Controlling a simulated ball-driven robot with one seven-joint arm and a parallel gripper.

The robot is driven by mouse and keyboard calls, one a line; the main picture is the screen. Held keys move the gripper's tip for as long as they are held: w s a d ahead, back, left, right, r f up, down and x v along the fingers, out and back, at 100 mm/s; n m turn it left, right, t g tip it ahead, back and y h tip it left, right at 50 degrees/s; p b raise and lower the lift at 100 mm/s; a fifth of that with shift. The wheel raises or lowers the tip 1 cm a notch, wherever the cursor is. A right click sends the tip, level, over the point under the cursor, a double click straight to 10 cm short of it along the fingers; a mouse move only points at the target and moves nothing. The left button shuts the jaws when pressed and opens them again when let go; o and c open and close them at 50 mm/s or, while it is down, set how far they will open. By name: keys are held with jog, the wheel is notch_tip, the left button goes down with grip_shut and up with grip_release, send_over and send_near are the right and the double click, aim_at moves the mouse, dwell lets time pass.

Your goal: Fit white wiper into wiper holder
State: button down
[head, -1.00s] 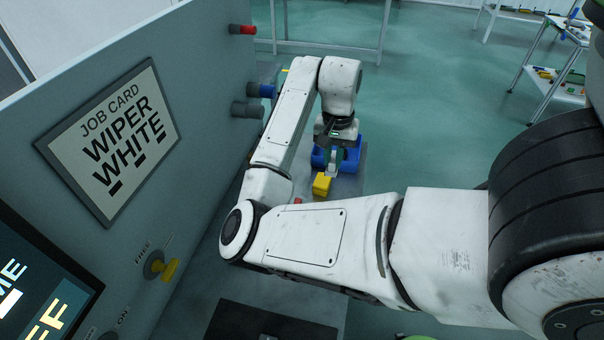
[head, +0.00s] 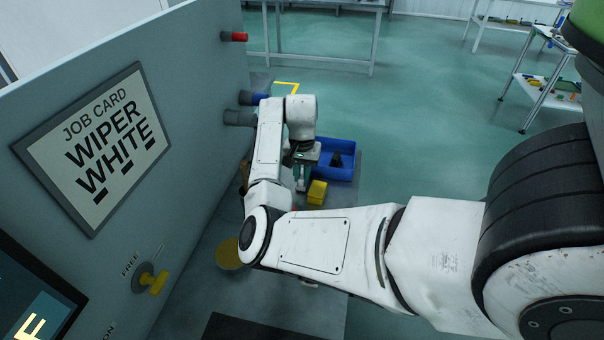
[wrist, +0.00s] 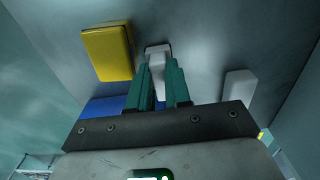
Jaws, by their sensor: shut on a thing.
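In the wrist view, my gripper (wrist: 160,82) is shut on a white piece (wrist: 157,58) that looks like the white wiper; it sits between the two green fingers and its end sticks out past their tips. In the head view, my gripper (head: 301,183) points down near the bench surface, left of a blue bin and beside a yellow block; the wiper is too small to make out there. A second pale piece (wrist: 238,95) lies to the right of the fingers in the wrist view. I cannot make out which thing is the wiper holder.
The yellow block (head: 317,192) is close to my gripper; it also shows in the wrist view (wrist: 107,52). The blue bin (head: 350,147) holds a dark thing. The grey panel (head: 205,90) with the job card (head: 105,140) stands left. A yellow disc (head: 230,253) lies at its foot.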

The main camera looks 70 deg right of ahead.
jog(key=shift+f, duration=0.15)
jog(key=shift+f, duration=0.2)
jog(key=c, duration=1.3)
grip_release()
jog(key=shift+c, duration=0.2)
